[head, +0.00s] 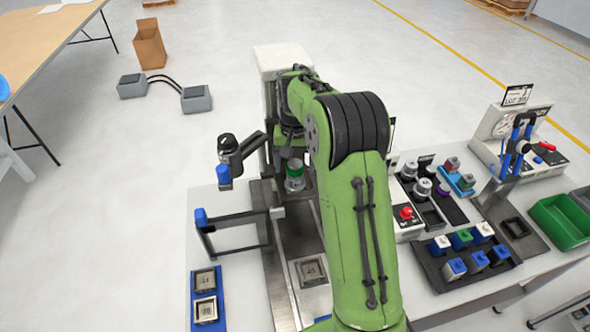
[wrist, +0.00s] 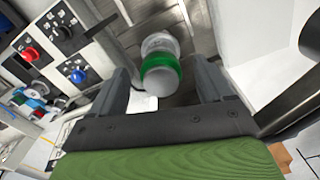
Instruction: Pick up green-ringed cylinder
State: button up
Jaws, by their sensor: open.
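The green-ringed cylinder (head: 294,176) stands on the metal track between the table sections, beside my green arm in the head view. In the wrist view the cylinder (wrist: 160,72) is silvery-white with a bright green band. My gripper (wrist: 164,80) is open, with one dark finger to the left of the cylinder and one to the right. The cylinder appears between or just beyond the fingertips; I cannot tell the exact depth. No finger contact is visible. In the head view my arm hides most of the gripper.
A dark post with a blue-tipped device (head: 226,160) stands left of the cylinder. A blue-ended frame (head: 235,220) crosses nearer. On the right are a red-button box (head: 405,214), a tray of blocks (head: 440,278) and a green bin (head: 562,222). A white wall-like surface is close right in the wrist view.

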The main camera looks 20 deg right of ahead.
jog(key=shift+w+f, duration=0.1)
jog(key=shift+f, duration=0.3)
jog(key=shift+r, duration=0.1)
jog(key=shift+c, duration=1.2)
jog(key=c, duration=1)
notch_tip(320, 180, up, 28)
jog(key=p, duration=0.8)
jog(key=shift+p, duration=0.3)
